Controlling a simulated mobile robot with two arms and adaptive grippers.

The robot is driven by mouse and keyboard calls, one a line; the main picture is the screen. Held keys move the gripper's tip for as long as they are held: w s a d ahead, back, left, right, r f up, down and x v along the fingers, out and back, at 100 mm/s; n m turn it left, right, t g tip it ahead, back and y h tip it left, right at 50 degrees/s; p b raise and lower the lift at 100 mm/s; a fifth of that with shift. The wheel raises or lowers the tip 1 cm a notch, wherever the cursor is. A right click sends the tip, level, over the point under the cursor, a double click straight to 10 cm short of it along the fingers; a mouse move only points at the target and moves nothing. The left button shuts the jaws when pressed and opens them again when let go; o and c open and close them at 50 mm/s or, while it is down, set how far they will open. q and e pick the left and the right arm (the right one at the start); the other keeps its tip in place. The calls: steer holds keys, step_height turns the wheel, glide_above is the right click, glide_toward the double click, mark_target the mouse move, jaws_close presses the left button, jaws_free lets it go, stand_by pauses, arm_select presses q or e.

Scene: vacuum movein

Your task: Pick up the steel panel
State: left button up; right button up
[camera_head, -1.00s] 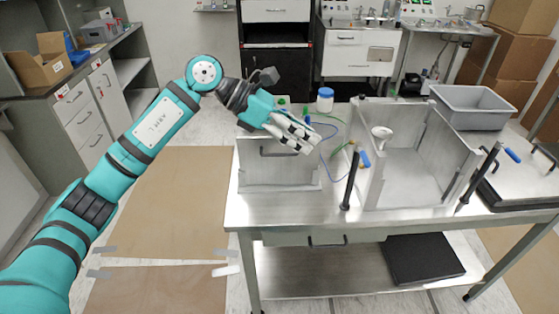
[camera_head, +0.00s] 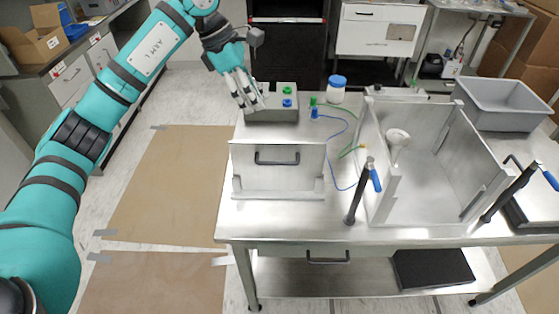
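The steel panel (camera_head: 278,180) is a flat grey plate with a dark bar handle near its top. It stands upright in a low holder at the left front of the steel table (camera_head: 290,225). My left gripper (camera_head: 250,104) is beyond the panel and to its upper left, apart from it, beside a grey box with buttons. Its fingers are extended with gaps between them, and it looks open and empty. My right gripper is not in view.
Black clamp handles (camera_head: 355,200) rise in front. The button box (camera_head: 272,112), a blue-lidded jar (camera_head: 336,90) and thin tubes lie behind. A grey bin (camera_head: 500,110) is at right.

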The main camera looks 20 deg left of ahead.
arm_select(q)
steer(key=p, duration=0.2)
glide_toward(276, 142)
steer(key=shift+x, duration=0.95)
steer(key=p+x, duration=0.4)
steer(key=x, duration=0.4)
steer(key=shift+d+r, duration=0.1)
steer(key=shift+d+f, duration=0.1)
steer(key=shift+f, duration=0.3)
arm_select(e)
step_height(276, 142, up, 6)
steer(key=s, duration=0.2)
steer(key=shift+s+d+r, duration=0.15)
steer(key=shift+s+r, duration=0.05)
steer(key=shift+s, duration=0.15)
arm_select(q)
steer(key=shift+f, duration=0.1)
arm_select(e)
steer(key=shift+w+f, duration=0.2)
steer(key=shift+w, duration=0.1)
arm_select(q)
steer(key=shift+f+b, duration=0.15)
steer(key=shift+b, duration=0.4)
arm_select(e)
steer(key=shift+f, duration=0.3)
